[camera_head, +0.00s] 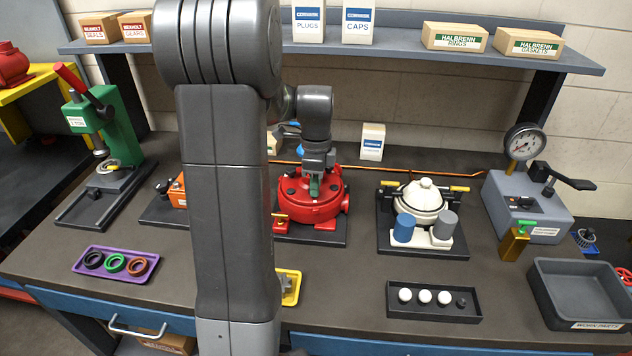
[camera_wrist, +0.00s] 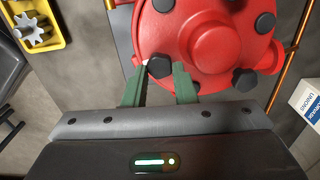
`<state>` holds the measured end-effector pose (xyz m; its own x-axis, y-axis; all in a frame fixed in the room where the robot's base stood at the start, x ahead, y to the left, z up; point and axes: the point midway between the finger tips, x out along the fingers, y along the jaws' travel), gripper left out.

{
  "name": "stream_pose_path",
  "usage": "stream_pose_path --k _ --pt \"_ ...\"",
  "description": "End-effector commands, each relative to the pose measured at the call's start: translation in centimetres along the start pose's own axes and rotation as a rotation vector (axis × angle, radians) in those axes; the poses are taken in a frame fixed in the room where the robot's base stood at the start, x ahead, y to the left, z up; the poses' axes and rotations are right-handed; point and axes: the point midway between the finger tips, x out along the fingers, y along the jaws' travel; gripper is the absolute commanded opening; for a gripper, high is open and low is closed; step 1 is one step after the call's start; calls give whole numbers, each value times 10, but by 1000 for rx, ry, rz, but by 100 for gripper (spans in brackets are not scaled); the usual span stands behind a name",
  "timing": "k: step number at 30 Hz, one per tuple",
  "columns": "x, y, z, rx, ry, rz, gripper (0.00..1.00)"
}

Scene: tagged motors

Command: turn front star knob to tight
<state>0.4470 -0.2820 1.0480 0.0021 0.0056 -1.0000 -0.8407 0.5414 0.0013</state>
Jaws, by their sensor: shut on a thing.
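The red round housing (camera_head: 308,209) stands on a dark base plate in the middle of the bench. In the wrist view its red top (camera_wrist: 208,45) carries several dark knobs around a raised centre. My gripper (camera_wrist: 160,70) has its green fingers on either side of one dark knob (camera_wrist: 159,67) at the rim, shut on it. A small white mark shows at that knob's left side. In the head view my gripper (camera_head: 315,186) reaches down onto the housing's top, and the gripped knob is hidden behind the fingers.
Other dark knobs (camera_wrist: 245,80) sit close to my right finger. A yellow tray (camera_head: 290,287) with a grey gear lies in front. A cream housing (camera_head: 424,197) stands to the right, and a copper pipe (camera_wrist: 288,65) runs behind the red housing.

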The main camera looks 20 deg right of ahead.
Motion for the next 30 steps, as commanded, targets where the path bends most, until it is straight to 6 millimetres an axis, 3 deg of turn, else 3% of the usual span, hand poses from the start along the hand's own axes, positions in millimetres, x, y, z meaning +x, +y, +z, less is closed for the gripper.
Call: stream_pose_path --k 6,7,10,22,26,30 --pt "-4 -3 0 -2 0 -12 2" --pt "-4 -3 0 -2 0 -12 28" --pt "-4 -2 0 -2 0 -9 47" --pt "-5 -1 0 -2 -1 -6 47" --pt "-21 -2 0 -2 -1 -9 47" --pt "-52 -2 0 -2 -1 -11 47"
